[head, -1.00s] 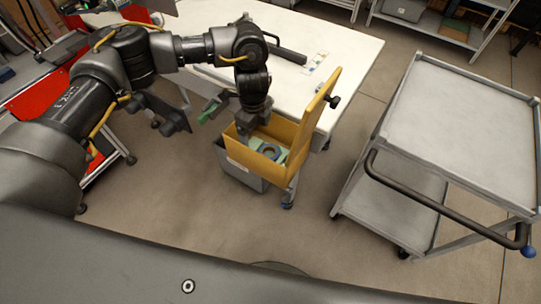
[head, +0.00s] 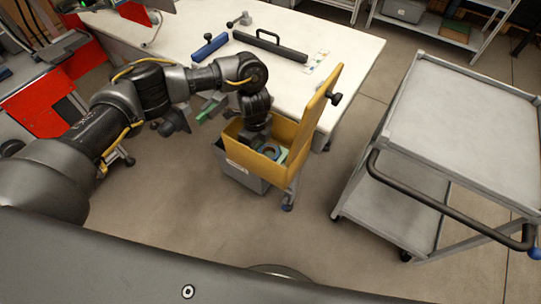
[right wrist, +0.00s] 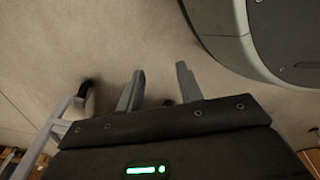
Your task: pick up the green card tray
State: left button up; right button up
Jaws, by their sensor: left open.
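My left gripper (head: 252,139) points down into the open yellow box (head: 291,131) at the table's near edge. Its jaws are open, but the fingertips are mostly hidden by the wrist and the box wall. Inside the box, right beside the gripper, lies a pale green piece (head: 281,156) with a blue-grey tape reel (head: 269,150) at it. Another green flat piece (head: 210,108) shows left of the box, partly behind my arm. I cannot tell which green piece is the card tray. In the right wrist view my right gripper (right wrist: 160,72) is open and empty above the floor.
The yellow box's raised lid (head: 325,95) stands on its right side. A grey bin (head: 243,178) is below the box. The white table (head: 350,45) holds a black bar (head: 270,46) and a blue bar (head: 209,46). A grey cart (head: 460,120) stands right; floor between is clear.

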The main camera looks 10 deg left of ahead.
pick_arm(q)
jog(key=shift+c, duration=0.2)
jog(key=c, duration=0.8)
jog(key=shift+r, duration=0.2)
jog(key=shift+r, duration=0.3)
notch_tip(320, 180, up, 6)
jog(key=shift+w+r+p, duration=0.1)
jog(key=shift+p, duration=0.95)
jog(key=shift+r+p, duration=0.55)
jog(key=shift+r, duration=4.95)
pick_arm(e)
jog(key=s+d+f, duration=0.3)
jog(key=s+d, duration=0.1)
jog(key=s, duration=0.4)
jog(key=shift+s+d+g+h, duration=0.3)
jog(key=shift+s+d, duration=0.05)
